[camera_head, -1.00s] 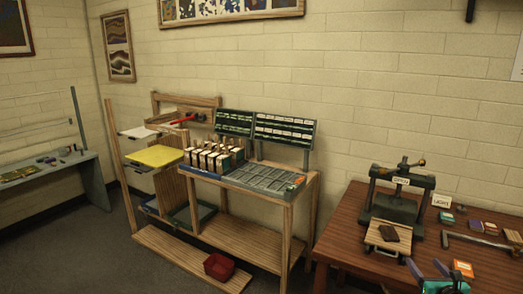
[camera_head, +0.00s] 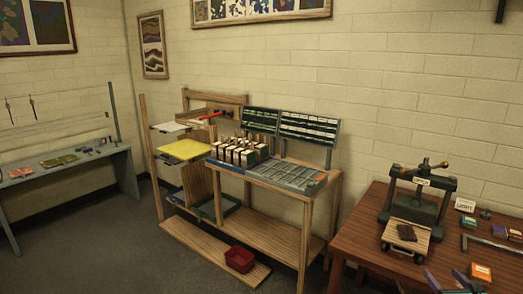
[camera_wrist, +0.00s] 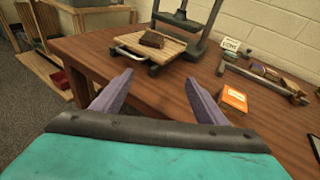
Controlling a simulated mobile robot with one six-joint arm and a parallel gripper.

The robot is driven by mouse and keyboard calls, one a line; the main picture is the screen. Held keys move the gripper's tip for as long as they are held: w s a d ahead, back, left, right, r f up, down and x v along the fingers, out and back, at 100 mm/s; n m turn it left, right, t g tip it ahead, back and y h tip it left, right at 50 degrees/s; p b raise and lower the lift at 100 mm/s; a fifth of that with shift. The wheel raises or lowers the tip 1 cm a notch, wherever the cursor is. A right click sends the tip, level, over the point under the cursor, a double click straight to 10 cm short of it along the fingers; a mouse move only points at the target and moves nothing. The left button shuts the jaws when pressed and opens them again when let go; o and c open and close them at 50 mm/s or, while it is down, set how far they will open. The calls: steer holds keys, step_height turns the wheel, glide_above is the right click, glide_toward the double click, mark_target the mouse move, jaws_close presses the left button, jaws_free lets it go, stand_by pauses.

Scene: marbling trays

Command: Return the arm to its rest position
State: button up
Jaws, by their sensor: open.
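My gripper (camera_wrist: 158,98) is open and empty in the wrist view, its two purple fingers spread apart over the front edge of the brown wooden table (camera_wrist: 100,53). In the head view only part of my gripper (camera_head: 447,282) shows at the bottom right edge. A dark press (camera_head: 415,205) stands on the table, with a wooden board (camera_head: 405,240) in front of it. A dark brown block (camera_head: 406,232) lies on that board; it also shows ahead of my fingers in the wrist view (camera_wrist: 152,39).
An orange box (camera_wrist: 233,98) lies right of my fingers, near a metal bar (camera_wrist: 250,75) and a small sign (camera_wrist: 231,44). A wooden workbench (camera_head: 285,185) with bottles and a compartment tray stands left, a red bin (camera_head: 239,259) on its low shelf. Floor between is clear.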

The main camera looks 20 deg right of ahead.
steer(key=w+a+f+n+g+y, duration=0.1)
steer(key=w+a+f+n+y, duration=0.25)
steer(key=w+a+n, duration=0.4)
steer(key=w+a+f+n+g+y, duration=0.25)
steer(key=w+a+f+n, duration=0.2)
steer(key=a, duration=0.65)
steer(key=w+a+f+n+g+y, duration=0.1)
steer(key=w+a+f+n+y, duration=0.3)
steer(key=w+a, duration=0.45)
steer(key=s+a+f+n+g, duration=0.1)
steer(key=a+f+n+g, duration=0.3)
steer(key=a+n, duration=0.6)
steer(key=s+a+f+n+g, duration=0.1)
steer(key=a+f+n+g, duration=0.35)
steer(key=a, duration=0.95)
steer(key=s+a+f+n+h, duration=0.3)
steer(key=s+a+f+n, duration=0.1)
steer(key=a+n, duration=0.55)
steer(key=s+f+g, duration=0.3)
steer(key=s+f, duration=0.6)
steer(key=s, duration=0.4)
steer(key=s+f+g, duration=0.3)
steer(key=s+f, duration=0.6)
steer(key=s, duration=0.4)
steer(key=shift+d+f+n+g+b, duration=0.15)
steer(key=shift+f+n+g+b, duration=0.15)
steer(key=shift+n+b, duration=0.1)
